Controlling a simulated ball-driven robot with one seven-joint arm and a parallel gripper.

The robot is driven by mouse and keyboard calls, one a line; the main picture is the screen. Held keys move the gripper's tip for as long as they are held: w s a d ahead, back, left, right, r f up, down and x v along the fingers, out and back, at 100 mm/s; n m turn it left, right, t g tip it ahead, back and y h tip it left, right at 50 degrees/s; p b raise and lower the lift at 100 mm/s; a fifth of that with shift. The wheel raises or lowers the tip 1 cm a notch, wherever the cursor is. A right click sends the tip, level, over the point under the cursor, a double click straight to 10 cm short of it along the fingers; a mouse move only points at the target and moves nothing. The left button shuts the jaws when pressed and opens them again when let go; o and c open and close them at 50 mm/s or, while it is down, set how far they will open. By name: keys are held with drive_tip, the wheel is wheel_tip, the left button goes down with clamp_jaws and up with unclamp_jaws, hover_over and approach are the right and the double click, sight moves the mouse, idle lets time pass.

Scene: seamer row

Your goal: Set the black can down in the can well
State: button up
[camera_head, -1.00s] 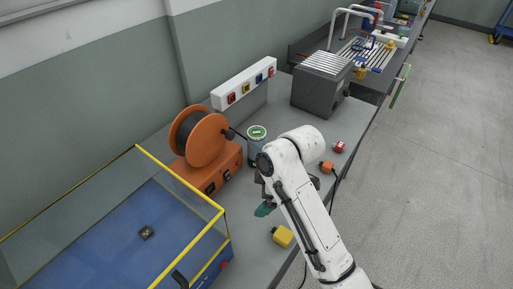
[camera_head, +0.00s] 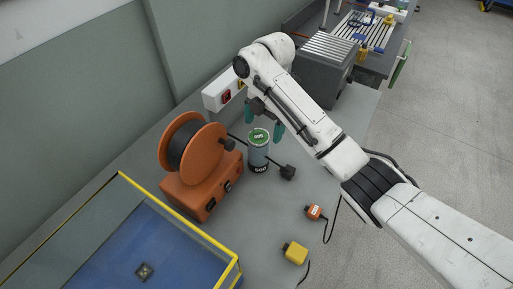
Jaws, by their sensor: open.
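A grey-blue can (camera_head: 258,153) with a green top and a dark, lettered band at its base stands upright on the grey bench, just right of the orange reel machine. No other can is plain to see, and no wholly black one. I cannot make out a can well. My gripper (camera_head: 263,119) hangs down just behind and above the can. Its teal fingers are apart with nothing seen between them. The arm hides part of the bench behind it.
The orange machine (camera_head: 208,178) stands left of the can, with a black plug (camera_head: 288,172) to its right. An orange block (camera_head: 314,212) and yellow block (camera_head: 296,252) lie nearer. A yellow-framed blue bin (camera_head: 170,255) is front left; a grey ribbed box (camera_head: 325,72) stands behind.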

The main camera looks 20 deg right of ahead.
sight(258, 152)
drive_tip(key=f, duration=0.2)
drive_tip(key=shift+a+f, duration=0.2)
drive_tip(key=shift+f, duration=0.2)
drive_tip(key=shift+s+a+f+p, duration=0.1)
drive_tip(key=shift+a+f+p, duration=0.2)
drive_tip(key=shift+f, duration=0.55)
drive_tip(key=shift+s+a+f+p, duration=0.15)
drive_tip(key=shift+f+p, duration=0.15)
drive_tip(key=shift+f, duration=0.6)
drive_tip(key=shift+w+a+f+p, duration=0.1)
drive_tip(key=shift+a+f+p, duration=0.2)
drive_tip(key=shift+f, duration=0.55)
drive_tip(key=shift+c, duration=0.2)
drive_tip(key=shift+d, duration=0.1)
drive_tip(key=c, duration=1.4)
drive_tip(key=shift+r, duration=0.1)
drive_tip(key=shift+c, duration=1)
drive_tip(key=shift+r, duration=0.15)
